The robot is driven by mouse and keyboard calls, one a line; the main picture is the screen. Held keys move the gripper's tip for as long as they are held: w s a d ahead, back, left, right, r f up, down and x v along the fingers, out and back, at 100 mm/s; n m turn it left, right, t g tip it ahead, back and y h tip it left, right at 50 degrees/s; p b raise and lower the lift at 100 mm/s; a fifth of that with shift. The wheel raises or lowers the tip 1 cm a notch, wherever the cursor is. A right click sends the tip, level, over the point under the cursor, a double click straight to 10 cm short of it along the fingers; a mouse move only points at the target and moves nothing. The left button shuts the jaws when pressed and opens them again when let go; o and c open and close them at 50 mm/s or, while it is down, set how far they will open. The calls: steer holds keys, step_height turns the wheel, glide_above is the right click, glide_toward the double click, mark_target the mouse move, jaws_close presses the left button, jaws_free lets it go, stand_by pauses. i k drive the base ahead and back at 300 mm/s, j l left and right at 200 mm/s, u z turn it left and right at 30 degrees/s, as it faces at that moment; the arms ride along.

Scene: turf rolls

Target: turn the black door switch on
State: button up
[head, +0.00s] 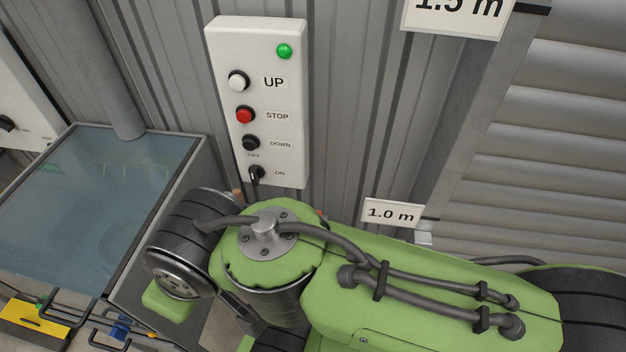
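The black door switch (256,173) is a small rotary knob at the bottom of a white control box (294,150) on the wall. An OFF label is above it and an ON label to its right. Its handle looks roughly upright in the picture, but it is too small to tell its exact setting. My green arm is just below the box and covers the area under the switch. My gripper is not visible; the arm's links may hide it.
Above the switch are black DOWN (251,142), red STOP (245,115) and white UP (239,81) buttons, and a lit green lamp (284,51). A glass-topped case (90,190) stands at left. A slatted shutter door (550,150) and a 1.0 m sign (391,213) are at right.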

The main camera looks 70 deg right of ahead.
mark_target(256, 172)
steer(key=z, duration=1.85)
steer(key=k+j+u, duration=0.1)
steer(key=u, duration=0.35)
steer(key=k+j+u, duration=0.1)
steer(key=j+u, duration=0.2)
steer(key=u, duration=0.15)
steer(key=j+u, duration=0.2)
steer(key=u, duration=0.25)
